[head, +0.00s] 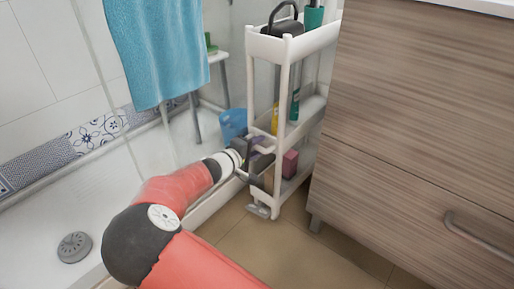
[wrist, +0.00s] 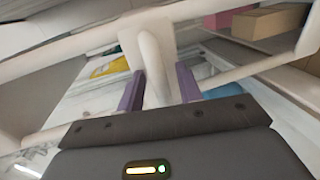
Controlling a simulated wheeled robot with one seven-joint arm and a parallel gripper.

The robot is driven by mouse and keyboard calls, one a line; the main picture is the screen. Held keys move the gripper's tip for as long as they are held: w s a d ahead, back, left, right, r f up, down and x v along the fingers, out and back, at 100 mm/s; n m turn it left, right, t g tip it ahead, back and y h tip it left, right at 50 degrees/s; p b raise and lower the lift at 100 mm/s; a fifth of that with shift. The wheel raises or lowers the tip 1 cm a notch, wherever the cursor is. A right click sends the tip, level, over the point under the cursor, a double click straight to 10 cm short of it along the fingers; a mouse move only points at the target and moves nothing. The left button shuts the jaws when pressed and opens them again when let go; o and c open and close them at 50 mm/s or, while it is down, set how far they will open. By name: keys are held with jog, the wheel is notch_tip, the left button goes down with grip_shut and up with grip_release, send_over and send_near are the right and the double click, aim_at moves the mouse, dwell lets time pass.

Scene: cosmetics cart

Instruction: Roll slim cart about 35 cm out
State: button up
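The slim cart (head: 285,49) is a white, narrow, three-shelf cart beside the wood-fronted cabinet in the head view. Its near end faces me, and a caster shows at its foot. My gripper (head: 257,163) is at the near end of the cart, low, around the height of the bottom shelf. In the wrist view, the purple fingers of my gripper (wrist: 160,91) stand on both sides of a white upright bar (wrist: 155,62) of the cart, with little or no gap. The fingertips' far ends are partly hidden.
The wood cabinet (head: 420,120) with a metal handle (head: 478,235) stands close on the right. A white shower tray (head: 45,225) with a raised edge lies left. A blue towel (head: 158,50) hangs above. Tan floor (head: 290,250) in front of the cart is clear. Bottles and boxes stand on the shelves.

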grip_shut()
jog(key=shift+s+a, duration=0.1)
dwell(0.3)
jog(key=f+p+v, duration=0.2)
jog(key=f+v, duration=0.1)
jog(key=v, duration=1.4)
jog(key=s+a+f+p+v, duration=0.1)
jog(key=f+p+v, duration=0.2)
jog(key=v, duration=1.5)
jog(key=shift+s+f+p, duration=0.2)
jog(key=shift+f+p, duration=0.1)
jog(key=shift+f, duration=0.35)
grip_release()
